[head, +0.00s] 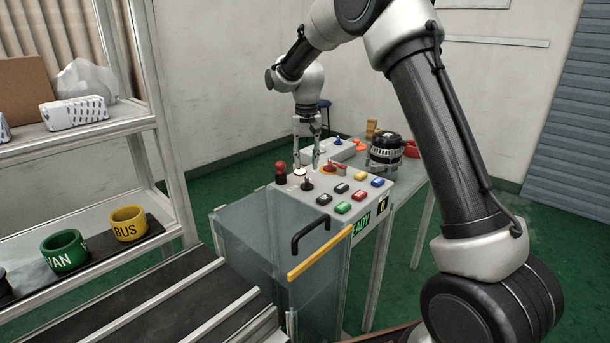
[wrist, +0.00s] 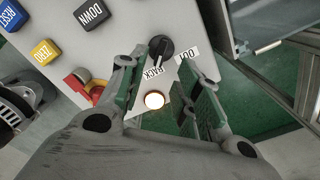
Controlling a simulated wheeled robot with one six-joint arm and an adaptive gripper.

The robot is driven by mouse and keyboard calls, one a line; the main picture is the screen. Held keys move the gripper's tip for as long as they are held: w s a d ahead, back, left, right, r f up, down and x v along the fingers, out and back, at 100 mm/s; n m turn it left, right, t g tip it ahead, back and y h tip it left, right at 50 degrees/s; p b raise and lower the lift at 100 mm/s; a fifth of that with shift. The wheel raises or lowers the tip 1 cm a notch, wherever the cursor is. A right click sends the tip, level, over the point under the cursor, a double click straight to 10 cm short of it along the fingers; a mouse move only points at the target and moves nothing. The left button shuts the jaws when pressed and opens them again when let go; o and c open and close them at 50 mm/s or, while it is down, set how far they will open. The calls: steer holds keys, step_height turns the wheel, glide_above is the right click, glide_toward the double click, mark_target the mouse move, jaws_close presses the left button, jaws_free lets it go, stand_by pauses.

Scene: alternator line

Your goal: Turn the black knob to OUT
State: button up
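The black knob (wrist: 160,48) sits on the light grey control panel in the wrist view, with its white pointer line toward the BACK label (wrist: 152,72). The OUT label (wrist: 187,54) is to the right of the knob. The knob also shows in the head view (head: 307,185), small. My gripper (wrist: 160,70) is open, with one green-padded finger to each side of the knob in the picture. It looks empty and above the panel; I cannot tell whether it touches the knob. In the head view my gripper (head: 306,150) points down over the panel's far edge.
A lit white lamp (wrist: 154,100) and a red emergency button (wrist: 97,89) sit close to the knob. A clear-walled guard (head: 250,245) stands in front.

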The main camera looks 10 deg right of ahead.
mark_target(307, 178)
step_height(307, 178, down, 6)
steer(key=shift+r, duration=0.15)
jaws_close()
